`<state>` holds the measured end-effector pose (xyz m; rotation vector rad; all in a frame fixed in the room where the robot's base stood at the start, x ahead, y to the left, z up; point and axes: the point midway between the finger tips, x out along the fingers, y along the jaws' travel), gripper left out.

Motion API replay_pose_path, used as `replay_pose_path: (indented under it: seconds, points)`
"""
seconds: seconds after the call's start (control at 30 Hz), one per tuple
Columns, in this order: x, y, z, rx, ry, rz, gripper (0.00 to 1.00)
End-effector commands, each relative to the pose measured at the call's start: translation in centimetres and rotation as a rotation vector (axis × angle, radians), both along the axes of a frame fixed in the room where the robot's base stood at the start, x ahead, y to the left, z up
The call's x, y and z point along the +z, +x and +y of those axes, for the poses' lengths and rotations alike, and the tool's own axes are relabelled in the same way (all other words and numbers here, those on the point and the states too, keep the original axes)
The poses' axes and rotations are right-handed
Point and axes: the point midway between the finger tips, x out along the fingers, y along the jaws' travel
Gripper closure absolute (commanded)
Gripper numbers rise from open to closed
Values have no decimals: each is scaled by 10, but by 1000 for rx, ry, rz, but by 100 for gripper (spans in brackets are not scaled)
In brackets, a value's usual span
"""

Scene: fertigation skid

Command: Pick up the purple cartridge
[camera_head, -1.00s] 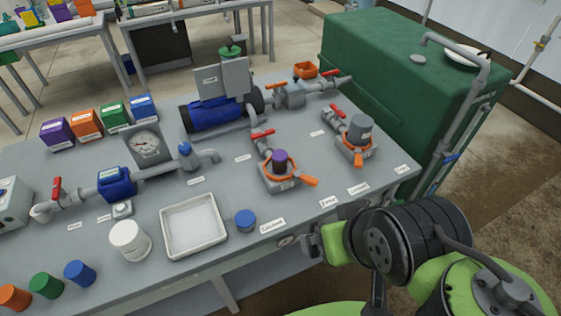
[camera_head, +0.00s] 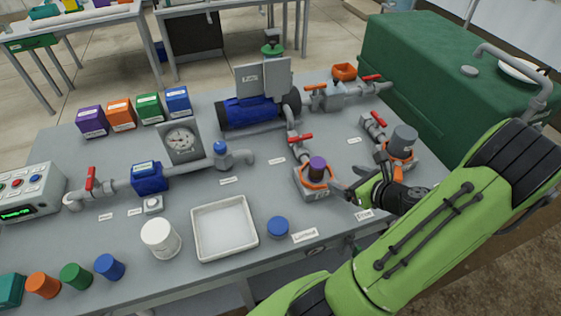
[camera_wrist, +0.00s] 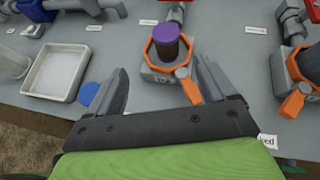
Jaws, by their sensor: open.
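The purple cartridge (camera_head: 317,167) stands upright in an orange-ringed grey holder (camera_head: 312,192) near the front right of the bench. In the wrist view the cartridge (camera_wrist: 167,40) shows a purple top and a dark body, and the orange ring surrounds it. My gripper (camera_head: 345,188) is beside the holder, to its right in the head view. In the wrist view my gripper (camera_wrist: 163,80) is open, its two fingers apart, with the cartridge beyond and roughly between the tips. Nothing is held. The cartridge's lower end is hidden inside the holder.
An orange handle (camera_wrist: 188,86) juts from the holder toward my fingers. A second holder with a grey cylinder (camera_head: 403,140) stands to the right. A white tray (camera_head: 223,253) and a blue cap (camera_head: 278,227) lie left. A red-handled valve (camera_head: 294,138) stands behind the cartridge.

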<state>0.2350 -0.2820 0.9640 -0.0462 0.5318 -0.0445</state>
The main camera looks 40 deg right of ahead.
Motion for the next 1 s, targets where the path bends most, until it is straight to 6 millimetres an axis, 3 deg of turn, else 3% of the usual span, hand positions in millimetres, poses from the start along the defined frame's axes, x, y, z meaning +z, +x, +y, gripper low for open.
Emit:
replay_pose_path:
  seconds: [0.07,0.13,0.5,0.9,1.0]
  points:
    - [-3,-7,-10,-75,50,-31,16]
    - [-7,-2,-12,-87,61,-39,16]
    - [-49,74,-19,-77,55,-33,16]
    - [-78,126,-24,-78,55,-33,16]
    - [-79,129,-25,-80,54,-33,16]
